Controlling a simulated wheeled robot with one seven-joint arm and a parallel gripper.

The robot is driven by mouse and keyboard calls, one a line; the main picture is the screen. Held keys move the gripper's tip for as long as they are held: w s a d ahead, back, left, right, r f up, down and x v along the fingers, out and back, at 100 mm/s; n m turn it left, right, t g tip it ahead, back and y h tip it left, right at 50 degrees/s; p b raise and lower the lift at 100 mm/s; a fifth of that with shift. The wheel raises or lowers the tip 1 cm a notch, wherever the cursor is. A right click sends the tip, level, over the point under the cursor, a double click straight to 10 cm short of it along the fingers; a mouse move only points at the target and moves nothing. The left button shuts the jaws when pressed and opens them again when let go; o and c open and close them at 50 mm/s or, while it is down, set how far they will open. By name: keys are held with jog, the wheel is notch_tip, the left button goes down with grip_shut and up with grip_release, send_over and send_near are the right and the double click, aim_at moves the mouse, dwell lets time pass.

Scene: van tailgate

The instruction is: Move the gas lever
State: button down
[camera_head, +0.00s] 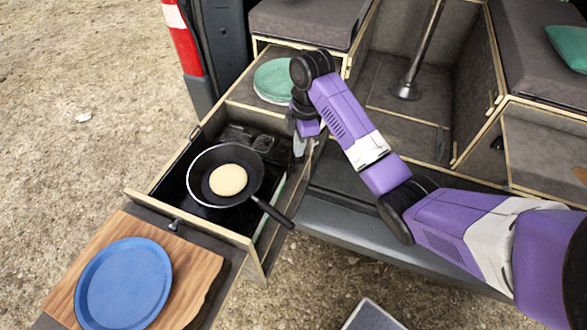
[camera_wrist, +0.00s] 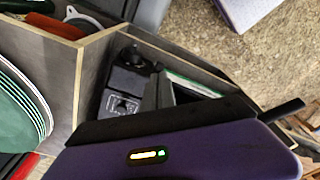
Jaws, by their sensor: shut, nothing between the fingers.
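The camping stove (camera_head: 238,138) sits in the pulled-out drawer, a black unit with a pan over its near part. In the wrist view its black control housing (camera_wrist: 128,75) shows a round dark knob and a small panel with pale markings. I cannot tell for certain which part is the gas lever. My gripper (camera_head: 299,147) points down at the drawer's right side, just right of the stove housing. In the wrist view its grey fingers (camera_wrist: 160,88) are close together and empty, beside the housing. Whether they touch it is unclear.
A black frying pan (camera_head: 252,184) with a pancake (camera_head: 228,180) stands on the stove, its handle reaching over the drawer's right wall. A wooden board (camera_head: 190,262) with a blue plate (camera_head: 124,284) is at the front left. Green plates (camera_head: 273,80) lie behind the stove.

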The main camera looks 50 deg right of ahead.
aim_at(295, 168)
jog(key=f+b, duration=0.6)
jog(key=f, duration=0.1)
jog(key=shift+w+a+b, duration=0.2)
jog(key=shift+b, duration=0.2)
